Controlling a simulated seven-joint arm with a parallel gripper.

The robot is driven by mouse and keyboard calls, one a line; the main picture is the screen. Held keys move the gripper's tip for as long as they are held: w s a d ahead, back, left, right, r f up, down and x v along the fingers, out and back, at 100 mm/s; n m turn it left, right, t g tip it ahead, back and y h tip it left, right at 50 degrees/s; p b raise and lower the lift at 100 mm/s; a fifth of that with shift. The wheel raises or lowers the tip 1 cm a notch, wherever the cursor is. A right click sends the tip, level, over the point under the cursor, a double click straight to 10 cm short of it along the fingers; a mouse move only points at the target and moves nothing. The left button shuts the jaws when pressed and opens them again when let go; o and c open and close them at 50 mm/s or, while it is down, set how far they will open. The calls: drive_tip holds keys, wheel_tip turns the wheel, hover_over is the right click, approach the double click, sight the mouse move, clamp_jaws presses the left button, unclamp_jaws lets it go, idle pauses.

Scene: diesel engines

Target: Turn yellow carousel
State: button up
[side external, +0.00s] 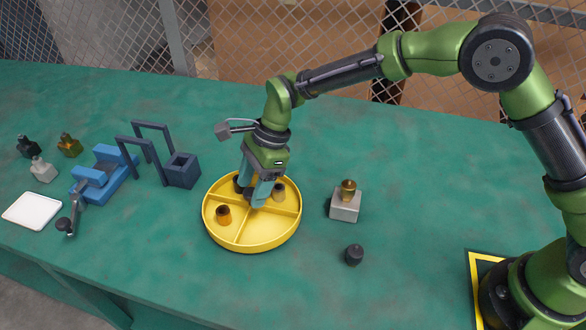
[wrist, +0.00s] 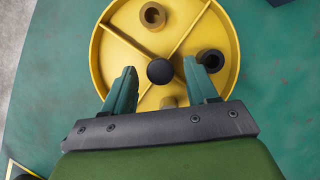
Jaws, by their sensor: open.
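The yellow carousel (side external: 250,240) is a round, shallow tray divided by cross walls, lying on the green table. It also shows in the wrist view (wrist: 105,50). A black central knob (wrist: 160,71) stands at its hub. My gripper (side external: 261,197) is over the carousel, pointing down. Its two teal fingers (wrist: 159,68) are apart on either side of the knob, with gaps visible between. I cannot tell their exact height relative to it. Carousel compartments hold a bronze bushing (wrist: 153,15), a dark brown bushing (wrist: 211,61) and a third part (wrist: 168,102), partly hidden by my gripper.
Right of the carousel are a grey block with a brass part (side external: 345,205) and a dark cylinder (side external: 354,255). On the left are a dark open box (side external: 182,170), navy frames (side external: 150,140), a blue fixture (side external: 105,173), a white plate (side external: 32,210) and small blocks (side external: 43,170).

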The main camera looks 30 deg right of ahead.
drive_tip(key=shift+a+f, duration=0.1)
drive_tip(key=shift+f, duration=0.05)
drive_tip(key=shift+c, duration=0.2)
clamp_jaws()
drive_tip(key=shift+m, duration=0.6)
drive_tip(key=shift+s+m+t+h, duration=0.15)
drive_tip(key=shift+m+t, duration=0.45)
drive_tip(key=shift+m, duration=0.7)
drive_tip(key=shift+s+m+t+h, duration=0.15)
drive_tip(key=shift+m+t, duration=0.45)
drive_tip(key=shift+m, duration=0.7)
drive_tip(key=shift+a+m+t+h, duration=0.1)
drive_tip(key=shift+m+t+h, duration=0.3)
drive_tip(key=shift+m, duration=1.1)
drive_tip(key=shift+m+t+h, duration=0.3)
drive_tip(key=shift+m+h, duration=0.2)
drive_tip(key=shift+m, duration=1.6)
drive_tip(key=shift+o, duration=0.2)
unclamp_jaws()
